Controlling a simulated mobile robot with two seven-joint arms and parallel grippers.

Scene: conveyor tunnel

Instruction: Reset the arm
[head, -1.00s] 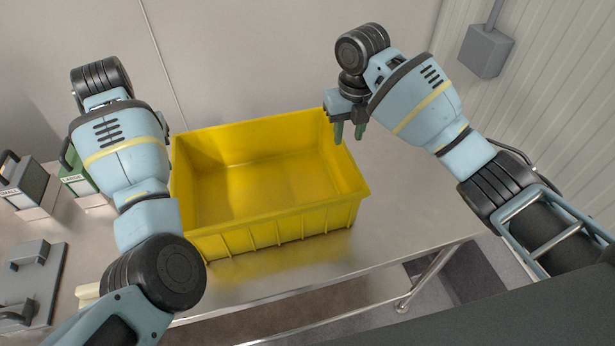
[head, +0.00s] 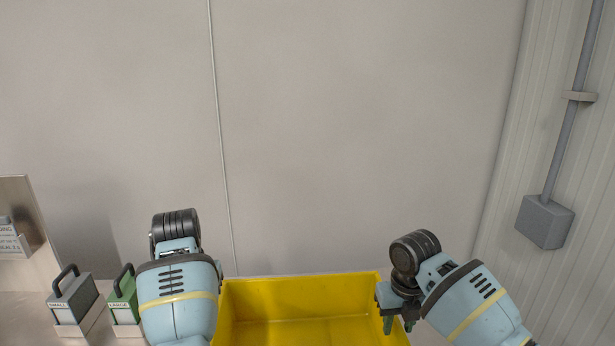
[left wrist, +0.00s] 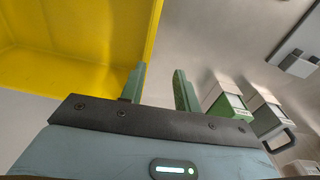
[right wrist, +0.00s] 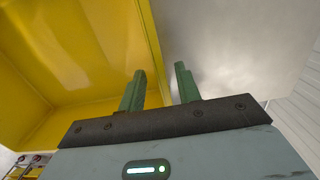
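My right gripper (head: 398,325) points down at the right end of the yellow crate in the head view. In the right wrist view its two green fingers (right wrist: 160,90) are apart with nothing between them. My left arm stands at the crate's left end in the head view, and its fingers are hidden there. In the left wrist view the left gripper (left wrist: 160,88) has its green fingers apart and empty, above bare metal table beside the crate.
The yellow crate (head: 300,283) looks empty where its inside shows. Left of it stand a grey SMALL box (head: 75,300) and a green LARGE box (head: 124,300) with handles. A plain wall rises behind. A grey box (head: 545,222) with a pipe is on the right wall.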

